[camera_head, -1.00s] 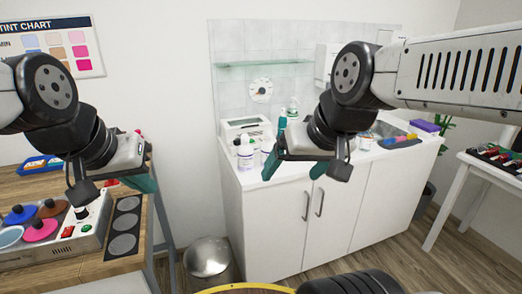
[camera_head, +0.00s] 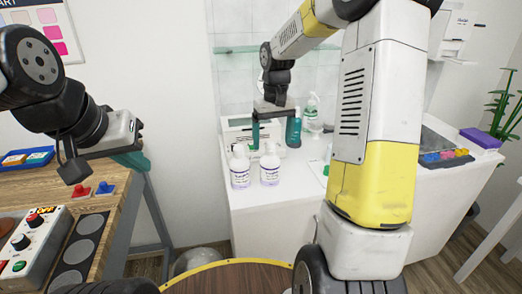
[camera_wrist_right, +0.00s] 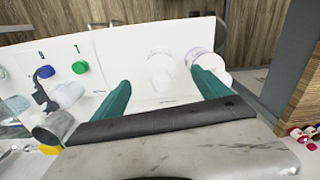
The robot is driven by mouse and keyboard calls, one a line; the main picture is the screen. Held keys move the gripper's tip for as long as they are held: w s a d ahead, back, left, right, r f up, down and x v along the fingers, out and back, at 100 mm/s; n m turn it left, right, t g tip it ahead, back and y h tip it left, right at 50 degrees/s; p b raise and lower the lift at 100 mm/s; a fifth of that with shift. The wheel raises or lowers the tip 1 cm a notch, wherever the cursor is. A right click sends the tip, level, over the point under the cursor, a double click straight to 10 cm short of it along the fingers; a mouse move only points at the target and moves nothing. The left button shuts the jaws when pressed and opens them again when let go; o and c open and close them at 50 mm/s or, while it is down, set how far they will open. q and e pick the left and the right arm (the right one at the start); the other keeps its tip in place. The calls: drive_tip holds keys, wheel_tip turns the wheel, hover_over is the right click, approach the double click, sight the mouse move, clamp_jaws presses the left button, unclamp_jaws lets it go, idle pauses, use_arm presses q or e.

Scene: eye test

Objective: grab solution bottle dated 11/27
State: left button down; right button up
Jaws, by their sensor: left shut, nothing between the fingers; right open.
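Two white bottles with purplish labels stand upright side by side on the white counter in the head view, a left one (camera_head: 240,168) and a right one (camera_head: 269,168). Their dates are too small to read. My right gripper (camera_head: 274,146) is open and points down just behind the bottles. My left gripper (camera_head: 105,172) is shut and empty at the left, above the wooden table.
A clear pump bottle (camera_head: 313,114) stands behind. A white device (camera_head: 238,133) stands by the wall, partly hidden by my right gripper. My right arm covers the counter's middle. A sink and coloured items (camera_head: 445,155) are at the right.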

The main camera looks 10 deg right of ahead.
sight(270, 159)
drive_tip(key=shift+w+d+f, duration=0.2)
drive_tip(key=shift+w+f, duration=0.65)
drive_tip(key=shift+w, duration=0.1)
drive_tip(key=f, duration=0.7)
drive_tip(key=shift+s+a+f, duration=0.15)
drive_tip(key=shift+a+f, duration=0.05)
drive_tip(key=shift+a, duration=0.1)
clamp_jaws()
drive_tip(key=shift+r, duration=0.1)
